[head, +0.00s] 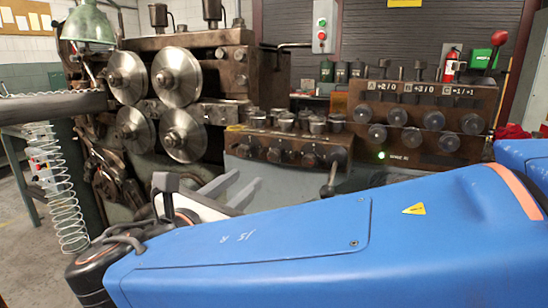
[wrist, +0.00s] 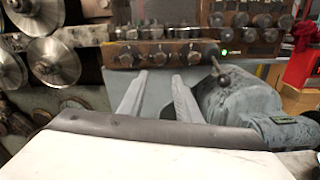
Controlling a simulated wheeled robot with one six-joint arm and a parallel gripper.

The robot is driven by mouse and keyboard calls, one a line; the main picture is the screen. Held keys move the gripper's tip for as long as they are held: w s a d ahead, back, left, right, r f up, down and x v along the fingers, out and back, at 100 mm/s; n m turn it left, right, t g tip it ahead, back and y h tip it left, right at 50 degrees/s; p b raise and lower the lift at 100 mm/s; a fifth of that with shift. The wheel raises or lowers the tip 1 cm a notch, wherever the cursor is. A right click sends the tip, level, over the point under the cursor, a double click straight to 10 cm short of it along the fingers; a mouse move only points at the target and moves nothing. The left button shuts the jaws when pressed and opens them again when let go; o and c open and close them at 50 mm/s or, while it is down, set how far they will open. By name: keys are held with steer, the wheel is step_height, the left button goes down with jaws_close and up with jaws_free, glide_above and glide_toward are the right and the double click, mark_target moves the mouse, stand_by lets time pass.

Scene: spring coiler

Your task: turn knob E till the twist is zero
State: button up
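The panel (head: 480,97) at the right carries three small readouts, which seem to read +2/0, +3/0 and -1/-1 or similar. Round metal knobs sit below them in two rows, such as this knob (head: 434,119). The letters beside the readouts are too small to be sure of, so I cannot tell which knob is E. A lower brown box (head: 290,143) has several dark knobs on its front; it also shows in the wrist view (wrist: 165,47). My gripper (wrist: 160,76) is open and empty, below and in front of that box, apart from every knob.
A lever (head: 331,180) juts out below the lower box, beside a grey-green housing (wrist: 235,100) right of my fingers. A green lamp (head: 381,155) glows on the panel.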

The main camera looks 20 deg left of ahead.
mark_target(272, 158)
steer(key=w, duration=0.5)
steer(key=w+d, duration=0.1)
steer(key=w, duration=1)
steer(key=shift+d, duration=0.15)
steer(key=c, duration=0.8)
